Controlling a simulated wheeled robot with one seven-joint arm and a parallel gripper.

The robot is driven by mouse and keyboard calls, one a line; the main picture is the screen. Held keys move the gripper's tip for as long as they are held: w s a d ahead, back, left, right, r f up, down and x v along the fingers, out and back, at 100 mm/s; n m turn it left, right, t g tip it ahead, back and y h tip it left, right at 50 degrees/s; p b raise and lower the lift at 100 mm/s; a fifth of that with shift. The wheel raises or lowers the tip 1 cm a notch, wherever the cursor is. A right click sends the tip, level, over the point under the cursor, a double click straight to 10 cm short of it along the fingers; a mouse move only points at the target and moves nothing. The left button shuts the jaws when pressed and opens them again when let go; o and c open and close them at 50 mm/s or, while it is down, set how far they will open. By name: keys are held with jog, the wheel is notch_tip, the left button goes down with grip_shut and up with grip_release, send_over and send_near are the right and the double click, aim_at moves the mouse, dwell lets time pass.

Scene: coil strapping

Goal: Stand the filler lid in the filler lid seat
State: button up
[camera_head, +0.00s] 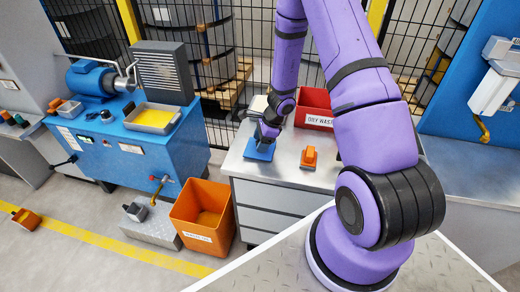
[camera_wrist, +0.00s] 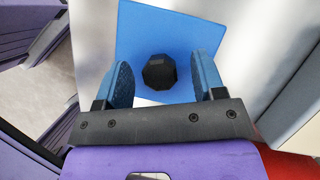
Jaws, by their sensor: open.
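A black, many-sided cap, which I take to be the filler lid (camera_wrist: 159,72), sits on a blue mat (camera_wrist: 190,22) in the wrist view. My gripper (camera_wrist: 162,66) is open, with its two blue fingers on either side of the lid in the picture and gaps on both sides. How far above the mat the fingertips are, I cannot tell. In the head view my gripper (camera_head: 266,136) is just over the blue mat (camera_head: 259,153) on the steel bench, and hides the lid. A small round fitting (camera_head: 106,116) on the blue power unit may be the filler lid seat; I cannot tell.
The blue power unit (camera_head: 130,150) carries a motor (camera_head: 92,78) and a yellow-bottomed tray (camera_head: 158,117). On the bench (camera_head: 285,172) are an orange item (camera_head: 309,156) and a red bin (camera_head: 315,100). An orange crate (camera_head: 203,230) stands on the floor between unit and bench.

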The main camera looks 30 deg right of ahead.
jog(key=shift+a+f, duration=0.1)
jog(key=shift+f, duration=0.2)
jog(key=shift+c, duration=0.4)
jog(key=c, duration=1)
jog(key=shift+o, duration=0.2)
jog(key=shift+r, duration=0.2)
